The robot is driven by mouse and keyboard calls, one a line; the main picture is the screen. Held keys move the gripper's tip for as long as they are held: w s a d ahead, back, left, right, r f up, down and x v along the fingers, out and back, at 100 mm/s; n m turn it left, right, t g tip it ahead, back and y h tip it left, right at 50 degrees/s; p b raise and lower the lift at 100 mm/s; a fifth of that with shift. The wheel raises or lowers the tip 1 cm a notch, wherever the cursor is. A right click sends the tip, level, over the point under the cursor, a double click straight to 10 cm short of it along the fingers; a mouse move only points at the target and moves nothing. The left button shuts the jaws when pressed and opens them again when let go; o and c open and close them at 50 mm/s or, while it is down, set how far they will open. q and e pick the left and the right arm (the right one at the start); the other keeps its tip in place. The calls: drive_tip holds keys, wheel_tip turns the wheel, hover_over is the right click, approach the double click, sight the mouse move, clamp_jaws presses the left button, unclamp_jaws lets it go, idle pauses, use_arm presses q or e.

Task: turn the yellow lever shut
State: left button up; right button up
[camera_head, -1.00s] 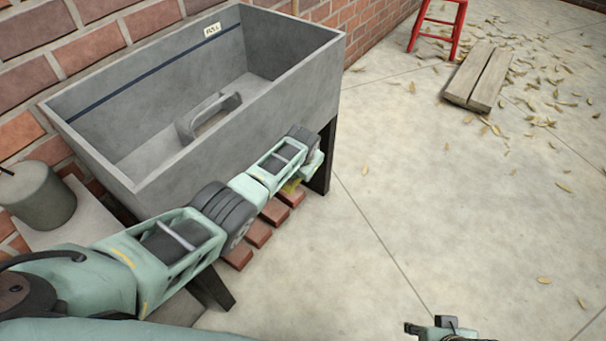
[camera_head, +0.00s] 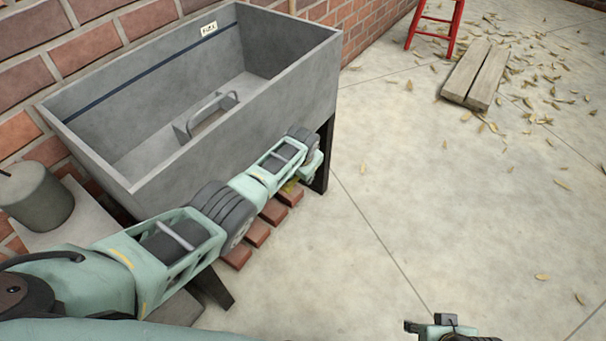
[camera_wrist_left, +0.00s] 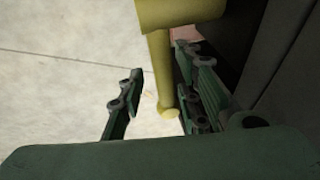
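The yellow lever (camera_wrist_left: 160,75) is in the left wrist view, with a thicker yellow body (camera_wrist_left: 180,10) at the top. Its rod runs down between the fingers of my left gripper (camera_wrist_left: 157,72), closer to the right finger. The fingers stand apart and open around it; I see no clear contact. In the head view only a bit of yellow (camera_head: 290,187) shows under my left arm, below the front of the grey trough (camera_head: 235,120). The left fingers are hidden there. My right gripper (camera_head: 440,328) is at the bottom edge, its fingers not clear.
The trough stands on dark legs against a brick wall, with a grey handle (camera_head: 212,113) inside. Bricks (camera_head: 257,233) lie beneath it. A grey cylinder (camera_head: 35,195) is at left. Boards (camera_head: 478,75) and a red stool (camera_head: 437,30) are far right.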

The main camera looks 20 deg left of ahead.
use_arm(q)
drive_tip(key=shift+w+a+r, duration=0.1)
drive_tip(key=shift+r, duration=0.1)
drive_tip(key=shift+r, duration=0.2)
drive_tip(key=v, duration=1.1)
drive_tip(key=shift+s, duration=0.2)
drive_tip(key=shift+r, duration=0.1)
